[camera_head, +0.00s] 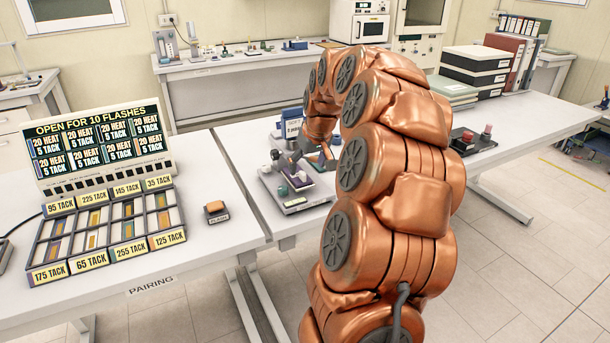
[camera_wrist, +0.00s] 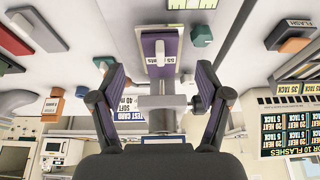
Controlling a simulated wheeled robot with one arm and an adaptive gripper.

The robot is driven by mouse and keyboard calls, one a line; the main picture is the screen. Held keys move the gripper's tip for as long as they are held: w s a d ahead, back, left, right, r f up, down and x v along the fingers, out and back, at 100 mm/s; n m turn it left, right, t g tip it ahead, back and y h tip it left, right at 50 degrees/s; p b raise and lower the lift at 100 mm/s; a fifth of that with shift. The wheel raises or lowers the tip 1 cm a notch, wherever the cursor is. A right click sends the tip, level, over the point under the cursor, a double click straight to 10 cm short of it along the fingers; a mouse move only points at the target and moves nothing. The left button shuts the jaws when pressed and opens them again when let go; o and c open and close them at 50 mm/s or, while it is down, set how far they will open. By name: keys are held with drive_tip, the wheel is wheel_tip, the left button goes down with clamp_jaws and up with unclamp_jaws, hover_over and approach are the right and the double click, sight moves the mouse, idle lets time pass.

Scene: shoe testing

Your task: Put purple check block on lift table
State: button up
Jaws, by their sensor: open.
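A purple piece (camera_head: 301,184) with a white block on it sits on a grey bench device (camera_head: 311,200) in the head view. In the wrist view the purple piece (camera_wrist: 174,58) lies ahead between my fingers, with a small label at one end. I cannot tell whether this purple piece is the check block or part of the lift table. My gripper (camera_wrist: 160,74) is open, its two fingers spread to either side with nothing between the tips. In the head view my arm partly hides the gripper and the device's right side.
At left are a sectioned tray (camera_head: 108,228), a display board (camera_head: 98,145) and an orange block (camera_head: 215,207). A black stand (camera_head: 466,142) with knobs is at right.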

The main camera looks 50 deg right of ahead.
drive_tip(key=b+v, duration=0.1)
drive_tip(key=v, duration=0.6)
drive_tip(key=s+a+f+n+g+y, duration=0.1)
drive_tip(key=s+a+f, duration=0.1)
drive_tip(key=a, duration=1)
drive_tip(key=s+a+f+n+g+y, duration=0.1)
drive_tip(key=s+a+f+n, duration=0.15)
drive_tip(key=a, duration=0.85)
drive_tip(key=s+a+f+g, duration=0.1)
drive_tip(key=s+a+f, duration=0.2)
drive_tip(key=s, duration=0.4)
drive_tip(key=s+a+f+g, duration=0.1)
drive_tip(key=s+a+f, duration=0.2)
drive_tip(key=s+a, duration=0.2)
drive_tip(key=s+a+f+g, duration=0.2)
drive_tip(key=s+a, duration=0.3)
drive_tip(key=s, duration=0.4)
drive_tip(key=shift+s+f+h, duration=0.2)
drive_tip(key=shift+f+h, duration=0.1)
drive_tip(key=shift+f, duration=0.6)
drive_tip(key=shift+r, duration=0.1)
